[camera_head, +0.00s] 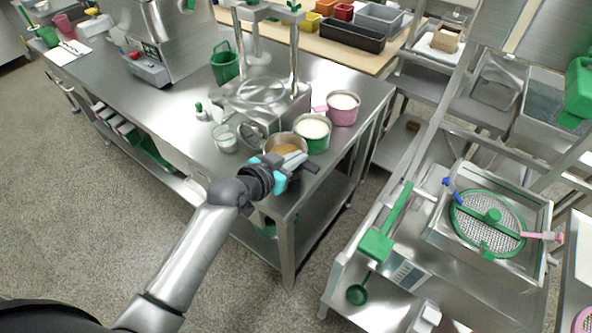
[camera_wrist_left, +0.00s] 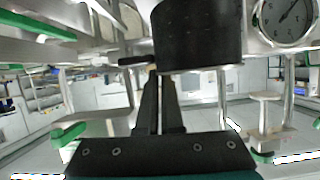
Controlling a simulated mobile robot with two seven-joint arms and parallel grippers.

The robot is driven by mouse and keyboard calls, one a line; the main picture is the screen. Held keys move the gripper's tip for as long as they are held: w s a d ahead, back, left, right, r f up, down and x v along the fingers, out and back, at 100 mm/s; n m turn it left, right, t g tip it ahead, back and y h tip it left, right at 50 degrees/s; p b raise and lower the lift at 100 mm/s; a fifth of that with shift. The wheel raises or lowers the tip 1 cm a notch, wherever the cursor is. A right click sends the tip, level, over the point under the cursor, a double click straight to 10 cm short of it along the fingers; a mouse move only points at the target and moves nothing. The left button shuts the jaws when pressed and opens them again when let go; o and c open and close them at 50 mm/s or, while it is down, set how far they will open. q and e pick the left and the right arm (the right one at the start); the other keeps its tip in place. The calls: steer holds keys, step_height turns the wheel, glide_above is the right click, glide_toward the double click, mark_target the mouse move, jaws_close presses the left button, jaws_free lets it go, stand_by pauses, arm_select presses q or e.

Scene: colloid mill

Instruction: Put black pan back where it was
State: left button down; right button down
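The black pan (camera_head: 284,138) is at the front right corner of the steel table in the head view, with a metal rim and brown contents. In the left wrist view its dark round side (camera_wrist_left: 197,38) fills the upper middle, with a short dark handle (camera_wrist_left: 135,60) beside it. My left gripper (camera_head: 297,161) is at the pan's near side, its fingers close together at the handle. In the left wrist view the gripper (camera_wrist_left: 157,75) has a narrow gap between its fingers, which look shut on the handle. My right gripper is not in view.
A green pot (camera_head: 314,146) and a pink pot (camera_head: 343,119), both with white contents, stand close behind the pan. A glass jar (camera_head: 224,138) and a round gauge (camera_head: 252,132) are to its left. A steel stand (camera_head: 262,96) is behind. Another bench with a green-rimmed sieve (camera_head: 456,222) is at right.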

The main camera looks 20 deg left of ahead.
mark_target(297, 169)
arm_select(q)
steer(key=shift+f+b, duration=0.55)
steer(key=shift+f, duration=1.25)
steer(key=shift+f, duration=0.15)
steer(key=c, duration=1.1)
jaws_free()
steer(key=shift+s+r, duration=0.1)
steer(key=shift+r, duration=0.1)
steer(key=p+v, duration=0.2)
steer(key=v, duration=0.9)
steer(key=shift+s+a+r, duration=0.1)
steer(key=shift+s, duration=0.3)
